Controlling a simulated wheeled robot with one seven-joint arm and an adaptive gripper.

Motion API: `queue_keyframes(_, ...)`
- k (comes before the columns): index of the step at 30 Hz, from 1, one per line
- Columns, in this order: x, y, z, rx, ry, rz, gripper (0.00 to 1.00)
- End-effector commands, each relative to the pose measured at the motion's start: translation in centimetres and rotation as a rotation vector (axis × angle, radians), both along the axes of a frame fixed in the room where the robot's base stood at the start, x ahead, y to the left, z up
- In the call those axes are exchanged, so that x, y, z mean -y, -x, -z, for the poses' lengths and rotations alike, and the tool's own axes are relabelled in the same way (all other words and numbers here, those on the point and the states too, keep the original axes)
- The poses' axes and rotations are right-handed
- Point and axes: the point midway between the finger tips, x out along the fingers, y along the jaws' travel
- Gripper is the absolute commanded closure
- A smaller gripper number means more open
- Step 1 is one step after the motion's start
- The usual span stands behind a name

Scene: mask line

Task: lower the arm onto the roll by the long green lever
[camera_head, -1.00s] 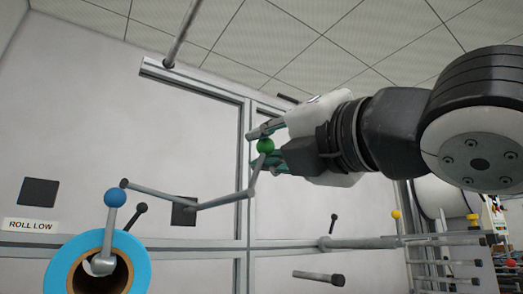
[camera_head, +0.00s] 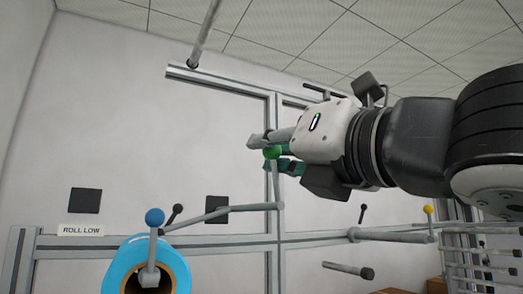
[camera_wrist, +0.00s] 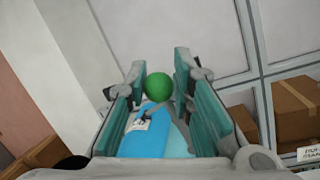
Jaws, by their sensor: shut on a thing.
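The long lever's green knob (camera_head: 272,153) is between my gripper's fingers (camera_head: 270,150); the wrist view shows the green knob (camera_wrist: 187,88) held between the teal pads (camera_wrist: 182,85). The lever's rod (camera_head: 276,185) hangs from the knob to the right end of the grey arm (camera_head: 230,212). The arm slopes down left towards the blue roll (camera_head: 117,268). Its left end is behind the blue-knobbed handle (camera_head: 155,217) in front of the roll, so I cannot tell whether it touches. The roll also shows below the fingers in the wrist view (camera_wrist: 150,140).
A ROLL LOW label (camera_head: 80,231) and a dark square plate (camera_head: 85,200) are on the left panel. A short black-knobbed lever (camera_head: 362,213) and a yellow-knobbed one (camera_head: 428,210) stand at right. A rod (camera_head: 348,270) juts out below. Cardboard boxes (camera_wrist: 297,105) are at right.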

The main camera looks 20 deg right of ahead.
Motion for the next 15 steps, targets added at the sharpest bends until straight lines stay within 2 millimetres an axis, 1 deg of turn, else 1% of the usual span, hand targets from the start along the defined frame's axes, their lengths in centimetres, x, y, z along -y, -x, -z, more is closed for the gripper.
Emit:
queue_keyframes(1,-0.54,-0.02,0.53,-0.009,0.002,-0.011,1.0)
queue_keyframes(9,-0.53,-0.05,0.57,-0.009,0.001,-0.01,1.0)
queue_keyframes(10,-0.53,-0.05,0.57,-0.009,0.001,-0.01,0.71)
queue_keyframes(12,-0.48,-0.05,0.53,-0.009,0.002,-0.008,0.57)
queue_keyframes(15,-0.35,-0.06,0.45,-0.007,0.001,-0.007,0.57)
